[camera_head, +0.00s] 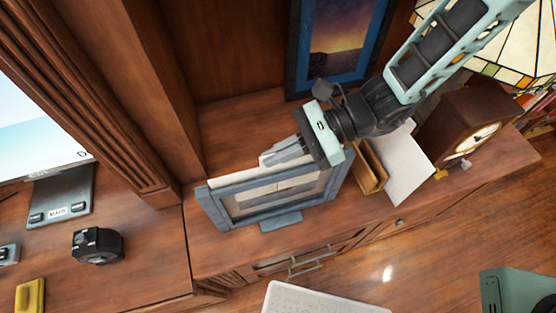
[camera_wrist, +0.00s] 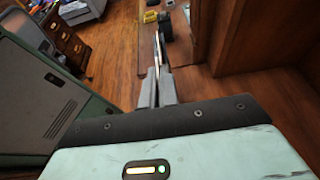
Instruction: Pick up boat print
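The boat print is a pale picture in a grey-blue frame (camera_head: 228,213), near the front edge of the wooden shelf top in the head view. A small foot shows at its lower edge. My gripper (camera_head: 277,157) reaches in from the upper right and points left along the print's top edge. In the wrist view, the fingers (camera_wrist: 157,88) are close together, with the print's thin edge (camera_wrist: 159,48) seen end-on between them. They look shut on it. The gripper body covers the print's upper right corner. Whether the foot touches the wood is unclear.
A blue-framed sunset picture (camera_head: 338,48) stands behind. A wooden letter holder (camera_head: 369,170), white paper (camera_head: 408,165), a clock (camera_head: 470,130) and a stained-glass lamp (camera_head: 500,45) are to the right. A tape dispenser (camera_head: 97,245) and a yellow stapler (camera_head: 30,296) are on the left desk.

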